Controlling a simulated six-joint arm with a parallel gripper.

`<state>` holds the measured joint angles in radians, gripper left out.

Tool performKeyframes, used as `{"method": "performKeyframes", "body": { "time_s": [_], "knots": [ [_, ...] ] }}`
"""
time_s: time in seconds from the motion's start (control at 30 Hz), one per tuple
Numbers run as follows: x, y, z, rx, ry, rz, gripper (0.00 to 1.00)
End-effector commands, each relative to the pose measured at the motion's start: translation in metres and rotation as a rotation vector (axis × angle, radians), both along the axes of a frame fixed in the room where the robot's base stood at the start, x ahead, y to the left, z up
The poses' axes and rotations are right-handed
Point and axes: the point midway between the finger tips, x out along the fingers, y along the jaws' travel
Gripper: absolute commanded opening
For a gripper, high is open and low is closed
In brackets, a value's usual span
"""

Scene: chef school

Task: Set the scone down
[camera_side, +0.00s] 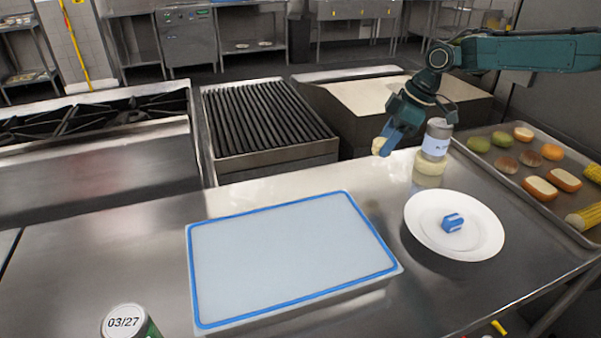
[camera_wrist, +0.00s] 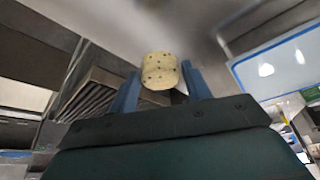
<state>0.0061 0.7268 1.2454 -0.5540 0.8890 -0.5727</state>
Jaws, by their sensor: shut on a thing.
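The scone (camera_side: 379,146) is pale and held at the tip of my gripper (camera_side: 388,138), above the back edge of the steel counter. In the wrist view the scone (camera_wrist: 160,71) is round, cream-coloured and dark-speckled, between the two blue fingers of my gripper (camera_wrist: 160,88). My gripper is shut on it. In the side view the near finger hides part of the scone. Counter shows below it, and I see no contact with the surface.
A jar (camera_side: 437,140) stands just right of my gripper. A white plate (camera_side: 425,230) with a blue object (camera_side: 453,222) is in front. A baking tray (camera_side: 478,163) of food is at right. A blue-rimmed white board (camera_side: 290,260) lies at centre; a can (camera_side: 128,322) is front left.

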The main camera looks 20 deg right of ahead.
Motion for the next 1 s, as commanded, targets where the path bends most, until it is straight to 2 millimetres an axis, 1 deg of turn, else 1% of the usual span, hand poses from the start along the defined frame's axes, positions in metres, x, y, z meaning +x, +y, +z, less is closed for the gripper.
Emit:
{"method": "performKeyframes", "body": {
  "time_s": [0.2, 0.43, 0.53, 0.8, 0.9, 1.0],
  "knots": [
    [0.0, 0.001, -0.02, 0.0, 0.001, 0.0, 0.26],
    [0.0, 0.001, -0.023, 0.0, 0.0, 0.0, 0.26],
    [0.0, 0.001, -0.03, 0.0, 0.002, 0.0, 0.26],
    [0.0, 0.001, -0.063, 0.001, 0.003, 0.001, 0.26],
    [0.0, 0.001, -0.072, 0.0, 0.002, 0.0, 0.26],
    [0.0, 0.001, -0.075, -0.001, 0.0, 0.0, 0.26]
  ]
}}
